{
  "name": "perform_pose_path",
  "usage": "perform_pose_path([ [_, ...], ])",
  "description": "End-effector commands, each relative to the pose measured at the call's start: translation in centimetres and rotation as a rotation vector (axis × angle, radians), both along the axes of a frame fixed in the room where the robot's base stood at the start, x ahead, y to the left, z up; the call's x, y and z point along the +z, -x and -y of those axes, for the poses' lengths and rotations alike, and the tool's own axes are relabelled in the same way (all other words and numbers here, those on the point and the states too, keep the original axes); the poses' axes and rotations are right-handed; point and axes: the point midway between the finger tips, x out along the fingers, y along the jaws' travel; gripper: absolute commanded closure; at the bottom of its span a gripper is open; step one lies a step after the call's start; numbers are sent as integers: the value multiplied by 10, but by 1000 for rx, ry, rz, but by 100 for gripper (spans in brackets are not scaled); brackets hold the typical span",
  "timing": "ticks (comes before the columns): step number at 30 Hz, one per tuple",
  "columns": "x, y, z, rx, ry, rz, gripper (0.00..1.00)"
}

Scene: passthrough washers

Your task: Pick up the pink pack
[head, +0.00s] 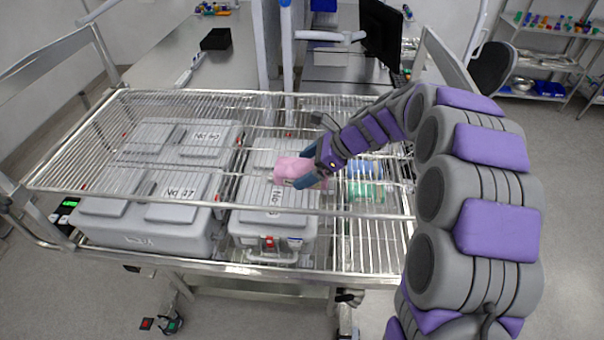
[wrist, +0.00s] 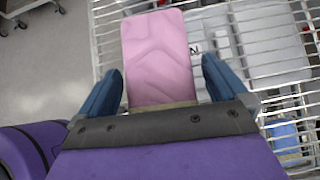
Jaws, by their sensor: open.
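The pink pack (head: 290,168) lies on the wire rack near its middle, above a grey case. In the wrist view the pink pack (wrist: 158,58) is a flat, rounded block with embossed lines. It sits between the two blue fingers of my gripper (wrist: 158,85), with a gap on each side. My gripper (head: 308,178) is open and right at the pack in the head view, where it hides part of the pack's right side.
The wire rack shelf (head: 75,165) has a metal rim. Grey cases (head: 150,225) stand below it. Green packs (head: 366,190) and pale blue packs (head: 366,168) lie right of my gripper. A metal post (head: 287,50) rises behind the rack.

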Motion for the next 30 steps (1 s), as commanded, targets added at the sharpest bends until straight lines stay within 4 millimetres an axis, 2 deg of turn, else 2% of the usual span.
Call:
perform_pose_path([
  [3, -10, 0, -10, 1, 0, -1, 0],
  [11, -11, -1, -11, -1, 0, 1, 2],
  [27, -11, -1, -11, -1, 0, 1, 54],
  [30, -11, -1, -11, -1, 0, 1, 59],
])
